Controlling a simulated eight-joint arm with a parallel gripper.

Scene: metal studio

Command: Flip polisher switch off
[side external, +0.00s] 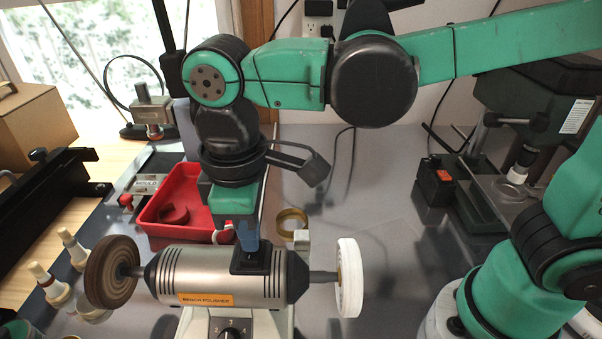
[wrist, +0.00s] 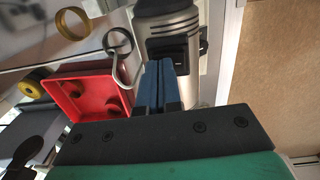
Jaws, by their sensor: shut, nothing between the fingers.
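The bench polisher (side external: 222,275) is a silver cylinder with a brown wheel (side external: 111,271) on its left end and a white wheel (side external: 349,277) on its right. A black switch box (side external: 250,259) sits on top of its body. My gripper (side external: 250,248) points down with its blue fingers shut and empty, right at the switch box. In the wrist view, the closed fingers (wrist: 160,65) reach the edge of the black switch (wrist: 171,48). I cannot tell whether they touch it or which way the switch is set.
A red tray (side external: 177,205) stands behind the polisher, with a brass ring (side external: 292,221) to its right. A numbered dial (side external: 232,334) is on the polisher's base. A drill press (side external: 535,130) stands at the right. The grey bench between is mostly clear.

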